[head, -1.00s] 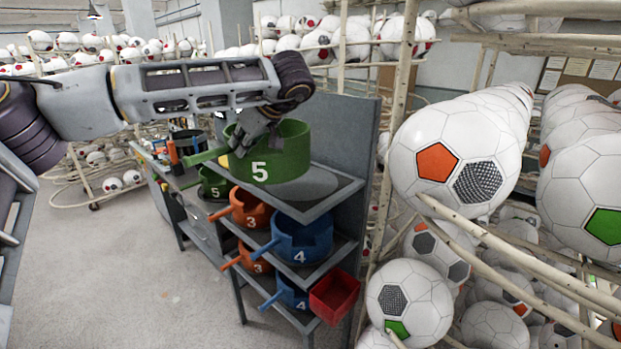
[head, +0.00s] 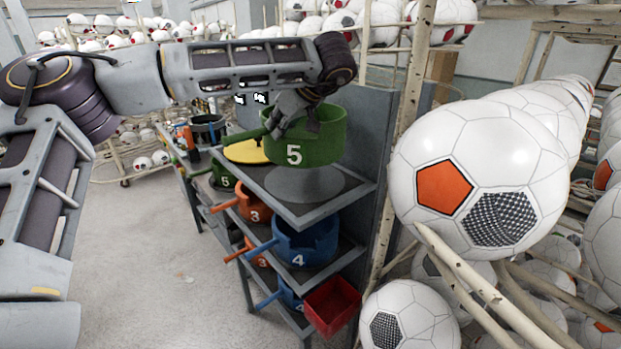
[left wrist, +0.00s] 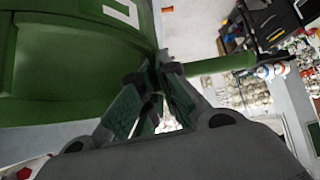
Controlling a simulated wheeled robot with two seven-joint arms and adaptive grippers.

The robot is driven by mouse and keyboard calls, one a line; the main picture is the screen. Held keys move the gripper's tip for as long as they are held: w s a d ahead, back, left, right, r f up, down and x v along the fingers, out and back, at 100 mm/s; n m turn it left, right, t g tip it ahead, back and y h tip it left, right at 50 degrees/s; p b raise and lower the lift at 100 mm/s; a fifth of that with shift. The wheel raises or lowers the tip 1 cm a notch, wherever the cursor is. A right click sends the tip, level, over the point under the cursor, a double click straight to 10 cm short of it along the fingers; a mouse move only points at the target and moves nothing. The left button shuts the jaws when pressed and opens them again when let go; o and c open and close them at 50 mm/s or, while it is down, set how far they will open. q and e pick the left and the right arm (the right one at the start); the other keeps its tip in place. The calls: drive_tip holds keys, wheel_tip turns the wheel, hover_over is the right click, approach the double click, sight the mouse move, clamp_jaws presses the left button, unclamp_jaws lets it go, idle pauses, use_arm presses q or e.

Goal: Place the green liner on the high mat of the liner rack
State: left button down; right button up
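The green liner (head: 322,140), a round tub marked 5 with a side handle, is held upright at the top of the liner rack (head: 360,188). It also shows in the left wrist view (left wrist: 60,70). My left gripper (head: 290,122) is at the handle side of the liner; in the left wrist view its fingers (left wrist: 150,95) close around the handle by the wall. The high mat (head: 305,186), a grey disc on the top shelf, shows below the liner. The liner seems to hover above it, though the gap is hard to judge. My right gripper is out of view.
Lower shelves hold blue liners (head: 305,243), orange liners (head: 252,205) and a red bin (head: 332,303). Another green liner (head: 222,177) and a yellow disc (head: 247,152) are left of the rack top. Ball racks with footballs (head: 480,170) stand close on the right. Open floor lies left.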

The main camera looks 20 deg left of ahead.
sight(280, 163)
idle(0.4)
use_arm(q)
drive_tip(key=shift+f+p, duration=0.65)
drive_tip(key=shift+f, duration=2.4)
drive_tip(key=shift+f+p, duration=0.45)
drive_tip(key=shift+f, duration=1.55)
drive_tip(key=c, duration=1.8)
unclamp_jaws()
drive_tip(key=shift+o, duration=0.8)
drive_tip(key=shift+s, duration=0.1)
